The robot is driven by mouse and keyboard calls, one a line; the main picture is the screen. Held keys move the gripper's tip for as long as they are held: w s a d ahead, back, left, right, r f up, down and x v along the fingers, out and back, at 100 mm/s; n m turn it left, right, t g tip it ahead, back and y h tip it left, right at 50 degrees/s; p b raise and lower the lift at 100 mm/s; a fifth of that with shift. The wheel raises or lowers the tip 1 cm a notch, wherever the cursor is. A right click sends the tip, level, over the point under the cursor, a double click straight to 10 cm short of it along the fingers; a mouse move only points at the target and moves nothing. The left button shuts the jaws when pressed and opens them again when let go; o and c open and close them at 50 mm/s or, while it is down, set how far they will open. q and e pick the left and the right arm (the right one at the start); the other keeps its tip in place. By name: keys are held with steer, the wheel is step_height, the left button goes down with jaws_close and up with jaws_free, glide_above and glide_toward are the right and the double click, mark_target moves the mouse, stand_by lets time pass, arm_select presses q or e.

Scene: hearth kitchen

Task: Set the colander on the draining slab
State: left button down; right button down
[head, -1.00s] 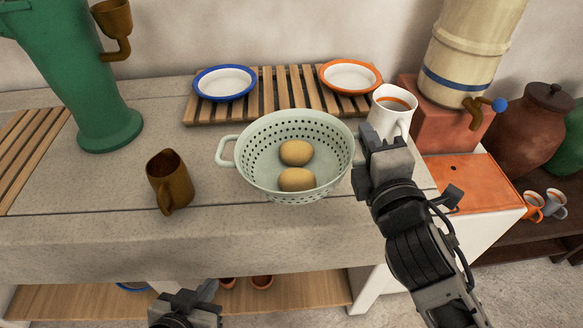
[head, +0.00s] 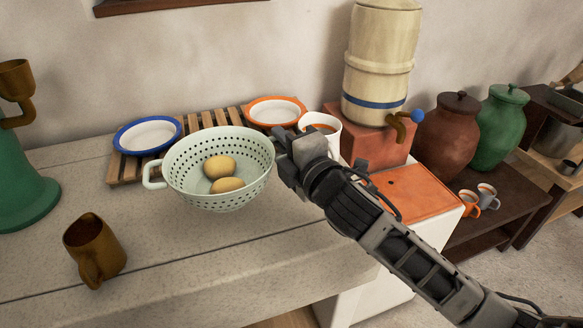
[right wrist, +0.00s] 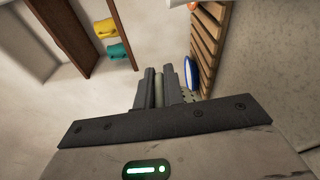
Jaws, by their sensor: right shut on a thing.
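The pale green colander (head: 179,184) has two tan round items (head: 220,167) inside. It is roughly level above the stone counter, in front of the slatted wooden rack (head: 125,167); a gap beneath is hard to judge. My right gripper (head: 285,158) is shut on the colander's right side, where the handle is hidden. The right wrist view shows its fingers (right wrist: 160,88) together with a pale green strip at them. An orange slab (head: 412,192) with a small dark hole lies right of the counter; I cannot tell which surface is the draining slab. My left gripper is out of view.
A blue-rimmed plate (head: 148,134) and an orange-rimmed plate (head: 275,111) sit on the rack. A white mug (head: 325,131) stands close behind my right gripper. A brown mug (head: 95,250) and a green pump (head: 22,195) stand left. The counter (head: 215,260) in front is clear.

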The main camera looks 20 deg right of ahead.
steer(key=d+f, duration=0.1)
steer(key=f, duration=0.1)
steer(key=w+d+f, duration=0.1)
steer(key=f, duration=0.1)
steer(key=w+f+b, duration=0.1)
steer(key=f, duration=0.2)
steer(key=shift+w+d, duration=0.2)
steer(key=shift+d, duration=0.2)
steer(key=shift+f, duration=0.45)
steer(key=c, duration=1.5)
jaws_free()
